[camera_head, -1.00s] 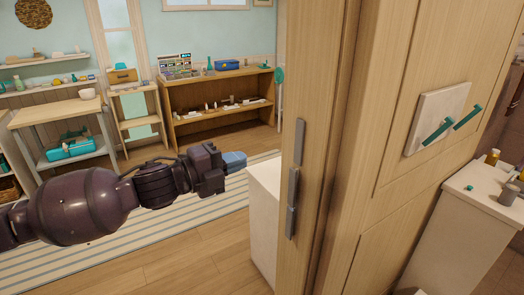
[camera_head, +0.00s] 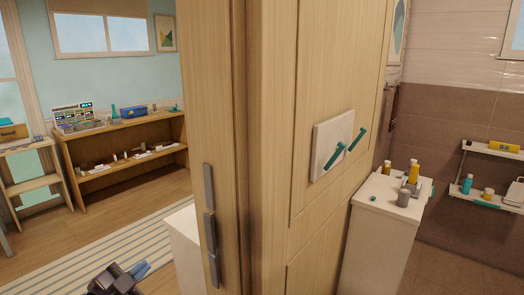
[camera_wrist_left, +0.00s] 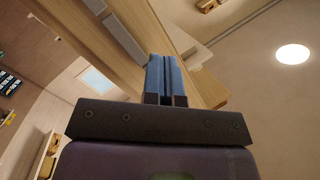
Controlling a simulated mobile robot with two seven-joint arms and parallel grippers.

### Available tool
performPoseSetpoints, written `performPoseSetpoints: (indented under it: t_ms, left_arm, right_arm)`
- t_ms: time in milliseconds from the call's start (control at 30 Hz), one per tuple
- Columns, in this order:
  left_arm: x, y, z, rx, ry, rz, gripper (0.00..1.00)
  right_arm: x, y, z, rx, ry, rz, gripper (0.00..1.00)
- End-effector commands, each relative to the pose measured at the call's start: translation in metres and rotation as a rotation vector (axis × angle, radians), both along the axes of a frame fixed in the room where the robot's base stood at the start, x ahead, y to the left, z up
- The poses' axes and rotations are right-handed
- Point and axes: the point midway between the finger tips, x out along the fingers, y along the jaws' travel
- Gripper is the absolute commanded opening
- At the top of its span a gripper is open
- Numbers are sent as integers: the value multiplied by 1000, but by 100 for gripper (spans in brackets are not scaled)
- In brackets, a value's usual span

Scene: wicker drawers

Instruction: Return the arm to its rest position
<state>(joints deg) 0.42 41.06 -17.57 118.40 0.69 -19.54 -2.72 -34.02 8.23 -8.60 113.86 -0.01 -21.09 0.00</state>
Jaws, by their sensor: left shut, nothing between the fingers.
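My left gripper (camera_head: 138,270) shows at the bottom left of the head view, with its blue fingers together and nothing between them. Most of the left arm is below the picture edge. In the left wrist view the two blue fingers (camera_wrist_left: 164,78) lie side by side, shut and empty. They point up toward the wooden door edge and the ceiling. My right gripper is not in view.
A wooden door (camera_head: 205,120) with grey metal hardware (camera_head: 210,225) stands upright right of the gripper. A white cabinet (camera_head: 385,235) with bottles is at right. A wooden shelf (camera_head: 125,138) stands behind the striped rug (camera_head: 95,250). Floor between them is clear.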

Motion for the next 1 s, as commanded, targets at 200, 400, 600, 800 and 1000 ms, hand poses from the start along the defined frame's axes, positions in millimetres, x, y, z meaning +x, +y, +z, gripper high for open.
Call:
performPoseSetpoints:
  t_ms: [200,400,600,800,1000]
  left_arm:
    - [-48,10,-93,-230,201,174,0]
    - [-114,14,-172,-395,370,348,0]
    - [-179,11,-221,-501,493,484,0]
    - [-209,9,-239,-522,546,528,0]
    - [-212,10,-240,-519,550,530,0]
  right_arm:
    - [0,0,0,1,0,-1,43]
    - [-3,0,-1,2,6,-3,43]
    - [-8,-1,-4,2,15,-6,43]
    - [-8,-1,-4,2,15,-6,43]
    - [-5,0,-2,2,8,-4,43]
